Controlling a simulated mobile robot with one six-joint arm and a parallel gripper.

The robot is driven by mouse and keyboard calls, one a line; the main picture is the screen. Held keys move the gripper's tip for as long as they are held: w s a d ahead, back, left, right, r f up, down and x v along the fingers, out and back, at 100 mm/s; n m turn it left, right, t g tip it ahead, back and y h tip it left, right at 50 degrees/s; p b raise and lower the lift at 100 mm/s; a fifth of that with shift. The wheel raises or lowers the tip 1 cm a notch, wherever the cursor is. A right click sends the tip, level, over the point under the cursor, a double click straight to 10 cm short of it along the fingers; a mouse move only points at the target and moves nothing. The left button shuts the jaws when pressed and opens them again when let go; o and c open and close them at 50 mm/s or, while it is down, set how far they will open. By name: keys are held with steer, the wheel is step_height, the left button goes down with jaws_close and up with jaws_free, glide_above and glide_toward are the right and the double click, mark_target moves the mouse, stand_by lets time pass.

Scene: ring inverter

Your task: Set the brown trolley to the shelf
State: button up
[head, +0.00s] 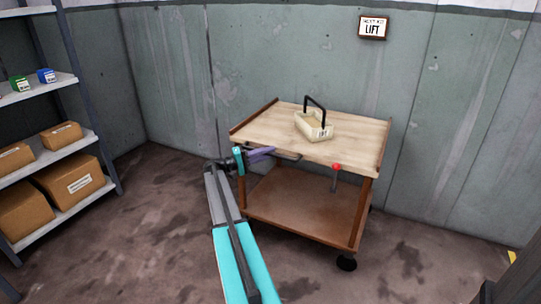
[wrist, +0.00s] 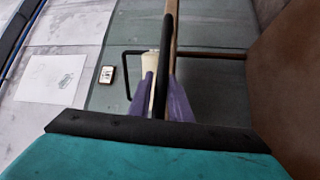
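The brown trolley (head: 300,205) stands near the back wall, with a pale wooden top (head: 355,140), a lower brown deck and dark wheels. A dark handle bar (head: 287,156) runs along its near side; in the wrist view the bar (wrist: 165,60) passes between my purple fingers. My gripper (head: 262,152) is at the left part of this handle, its fingers close on both sides of the bar, and appears shut on it. It also shows in the wrist view (wrist: 162,90). The shelf (head: 85,140) stands at the far left, apart from the trolley.
A cream basket (head: 313,125) with a black handle sits on the trolley top. A red-knobbed lever (head: 336,168) is on its near side. Brown boxes (head: 72,182) and small green and blue boxes fill the shelf. A LIFT sign (head: 373,27) hangs on the wall. Floor between shelf and trolley is clear.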

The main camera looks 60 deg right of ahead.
steer(key=p+v, duration=0.1)
steer(key=v, duration=1.3)
steer(key=shift+p, duration=0.4)
steer(key=shift+w, duration=0.1)
